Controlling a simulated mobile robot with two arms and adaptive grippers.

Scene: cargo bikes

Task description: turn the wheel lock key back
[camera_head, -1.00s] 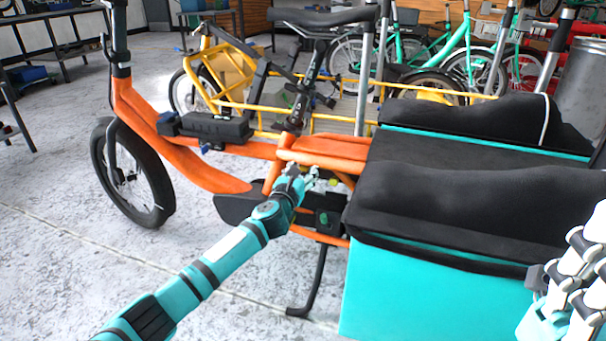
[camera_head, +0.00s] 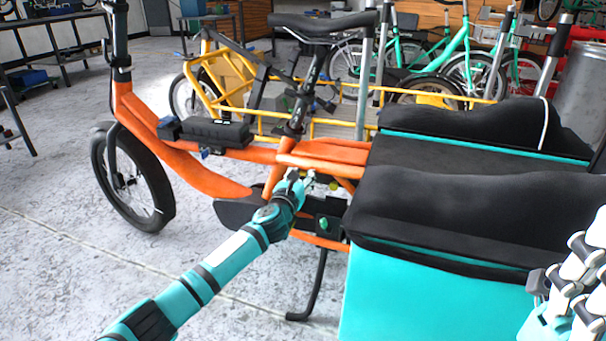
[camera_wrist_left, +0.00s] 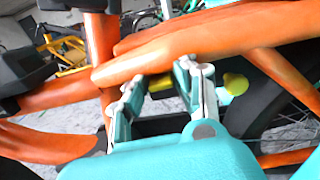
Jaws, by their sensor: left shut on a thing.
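The orange cargo bike (camera_head: 200,172) stands with its frame side toward me. My left gripper (camera_head: 302,180) reaches in below the orange tube, near the seat post and the rear wheel. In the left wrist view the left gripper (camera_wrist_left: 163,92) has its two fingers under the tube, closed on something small. A yellow piece (camera_wrist_left: 160,83) shows between the fingers and seems to be the wheel lock key; its turn angle cannot be told. Another yellow part (camera_wrist_left: 235,84) sits just right of the fingers. My right gripper (camera_head: 565,290) is at the lower right edge, partly cut off.
A teal cargo box with a black cover (camera_head: 440,285) stands close to the right of my left gripper. The black kickstand (camera_head: 314,290) is below it. A yellow cargo bike (camera_head: 335,125) and green bikes stand behind. The floor at left is clear.

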